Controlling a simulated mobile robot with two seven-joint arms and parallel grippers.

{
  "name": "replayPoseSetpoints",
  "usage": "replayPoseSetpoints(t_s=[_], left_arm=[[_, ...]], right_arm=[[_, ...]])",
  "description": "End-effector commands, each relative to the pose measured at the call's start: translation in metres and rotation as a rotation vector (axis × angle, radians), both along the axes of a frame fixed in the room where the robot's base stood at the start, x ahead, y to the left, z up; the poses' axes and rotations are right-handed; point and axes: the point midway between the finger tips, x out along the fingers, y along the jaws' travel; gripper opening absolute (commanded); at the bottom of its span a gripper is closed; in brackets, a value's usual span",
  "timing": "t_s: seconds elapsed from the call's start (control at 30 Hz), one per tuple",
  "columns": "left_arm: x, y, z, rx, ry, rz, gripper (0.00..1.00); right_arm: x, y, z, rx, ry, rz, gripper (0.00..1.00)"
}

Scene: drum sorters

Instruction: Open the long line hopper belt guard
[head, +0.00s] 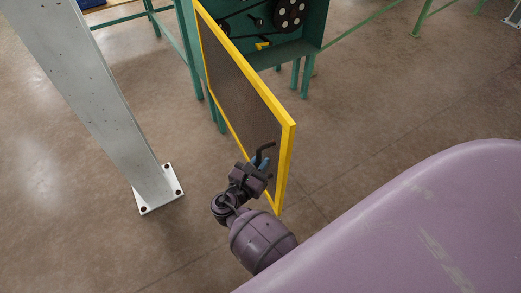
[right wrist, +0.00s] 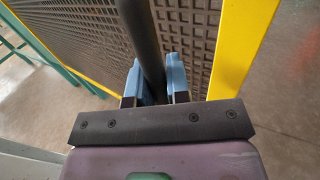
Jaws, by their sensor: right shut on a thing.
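The belt guard (head: 240,90) is a dark mesh panel in a yellow frame. In the head view it stands swung out from the green hopper housing (head: 312,28), with the housing's inside exposed. The guard's black handle (head: 267,147) is near its free end, low on the mesh. My right gripper (head: 259,164) is at that handle. In the right wrist view its blue fingers (right wrist: 155,82) are shut around the handle's dark bar (right wrist: 142,35), close in front of the mesh. My left gripper is not in view.
Inside the housing are a dark pulley (head: 289,14), a belt and a small yellow part (head: 263,45). A grey post (head: 95,90) with a bolted base plate (head: 158,190) stands left of the guard. Open brown floor (head: 400,100) lies to the right.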

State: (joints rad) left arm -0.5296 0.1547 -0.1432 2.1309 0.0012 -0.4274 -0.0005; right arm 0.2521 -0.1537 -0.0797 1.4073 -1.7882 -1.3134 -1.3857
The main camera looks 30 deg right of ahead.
Motion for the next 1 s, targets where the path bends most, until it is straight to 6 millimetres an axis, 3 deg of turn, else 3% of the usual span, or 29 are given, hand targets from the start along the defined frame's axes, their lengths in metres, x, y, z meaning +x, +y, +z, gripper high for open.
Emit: replayPoseSetpoints(t_s=[0.03,0.67,0.7,0.83,1.0], left_arm=[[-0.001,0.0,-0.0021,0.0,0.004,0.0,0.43],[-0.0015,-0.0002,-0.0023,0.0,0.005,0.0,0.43],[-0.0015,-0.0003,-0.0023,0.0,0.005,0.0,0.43],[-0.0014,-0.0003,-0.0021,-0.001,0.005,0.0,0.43],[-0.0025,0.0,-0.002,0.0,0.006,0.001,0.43]], right_arm=[[-0.0093,-0.001,-0.0107,0.003,0.024,-0.018,0.0],[-0.0086,-0.0004,-0.0109,0.004,0.024,-0.027,0.0],[-0.0086,-0.0004,-0.0108,0.004,0.024,-0.027,0.2],[-0.008,-0.0007,-0.0101,0.004,0.023,-0.025,0.4],[-0.006,-0.0009,-0.007,0.001,0.016,-0.023,0.42]])
